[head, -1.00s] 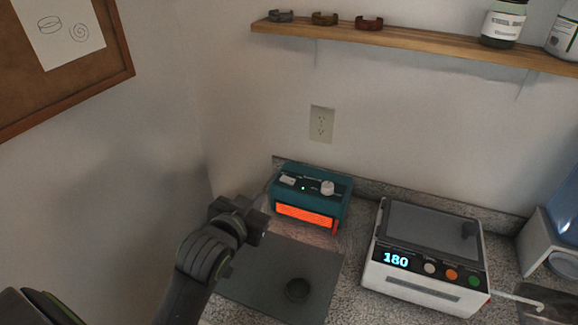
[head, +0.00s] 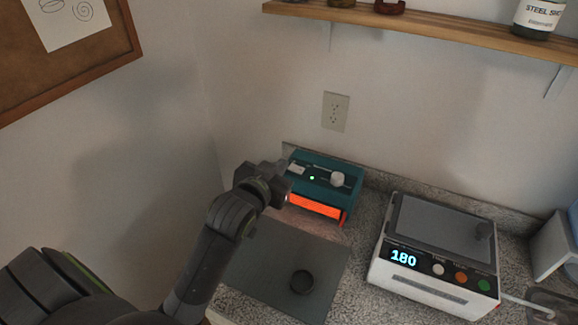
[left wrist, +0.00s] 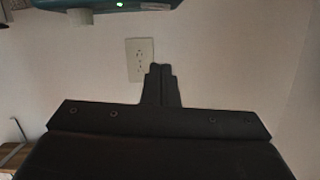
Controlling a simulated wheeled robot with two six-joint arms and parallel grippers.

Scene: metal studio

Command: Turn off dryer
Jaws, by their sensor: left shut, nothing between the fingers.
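The dryer (head: 326,176) is a teal box at the back of the counter, with a glowing orange front (head: 315,207). On its top are a lit green lamp (head: 312,178), a pale switch (head: 297,168) at the left and a pale knob (head: 338,179) at the right. My left gripper (head: 284,172) is shut and empty, at the dryer's left end by the switch; I cannot tell whether it touches. In the left wrist view, the shut fingers (left wrist: 160,68) show, with part of the dryer (left wrist: 130,5) at the top edge. My right gripper is not in view.
A dark mat (head: 270,262) with a small round black dish (head: 302,281) lies in front of the dryer. A white hot plate device (head: 440,255) reading 180 stands to the right. A wall outlet (head: 335,112) and a wooden shelf (head: 430,32) are above.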

